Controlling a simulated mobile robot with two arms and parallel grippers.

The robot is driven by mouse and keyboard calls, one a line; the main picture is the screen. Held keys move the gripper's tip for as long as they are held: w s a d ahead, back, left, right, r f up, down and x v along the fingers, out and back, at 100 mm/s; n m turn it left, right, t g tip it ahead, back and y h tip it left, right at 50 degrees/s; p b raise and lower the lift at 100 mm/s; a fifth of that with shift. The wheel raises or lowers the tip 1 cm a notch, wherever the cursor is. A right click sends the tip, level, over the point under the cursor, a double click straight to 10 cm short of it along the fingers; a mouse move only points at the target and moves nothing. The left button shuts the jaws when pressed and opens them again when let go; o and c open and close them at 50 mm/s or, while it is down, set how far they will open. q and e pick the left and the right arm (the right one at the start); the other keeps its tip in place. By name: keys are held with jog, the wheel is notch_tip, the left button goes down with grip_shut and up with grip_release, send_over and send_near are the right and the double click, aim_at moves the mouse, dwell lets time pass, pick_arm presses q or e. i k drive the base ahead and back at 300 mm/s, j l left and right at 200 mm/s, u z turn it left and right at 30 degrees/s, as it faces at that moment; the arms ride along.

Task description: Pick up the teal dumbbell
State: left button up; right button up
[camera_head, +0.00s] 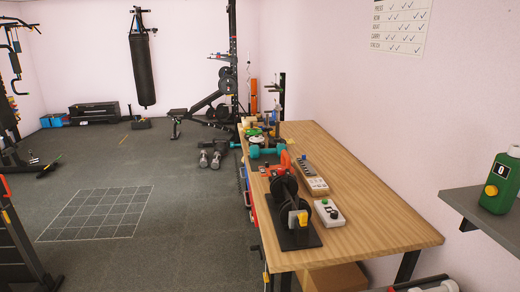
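A small teal dumbbell (255,151) lies near the far end of the long wooden table (375,208), by its left edge. Its two teal ends show. An orange-red item stands right in front of it and hides part of it. Neither of my grippers shows in this view, so I see nothing holding the dumbbell.
A black machine (287,207) on a dark base stands at the table's left edge, nearer than the dumbbell. A white control box (329,213) sits beside it. Grey dumbbells (211,155) lie on the floor left of the table. The table's right side is clear.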

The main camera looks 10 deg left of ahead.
aim_at(255, 152)
jog(key=i+j, duration=0.3)
jog(key=i+j+u, duration=0.1)
jog(key=i+j, duration=0.25)
jog(key=i, duration=0.15)
jog(key=j+z, duration=0.25)
jog(key=j, duration=0.6)
jog(key=j+z, duration=0.3)
jog(key=j, duration=0.55)
jog(key=j+z, duration=0.2)
jog(key=j, duration=0.6)
jog(key=k+j+z, duration=0.1)
jog(key=j+z, duration=0.15)
jog(key=j, duration=0.6)
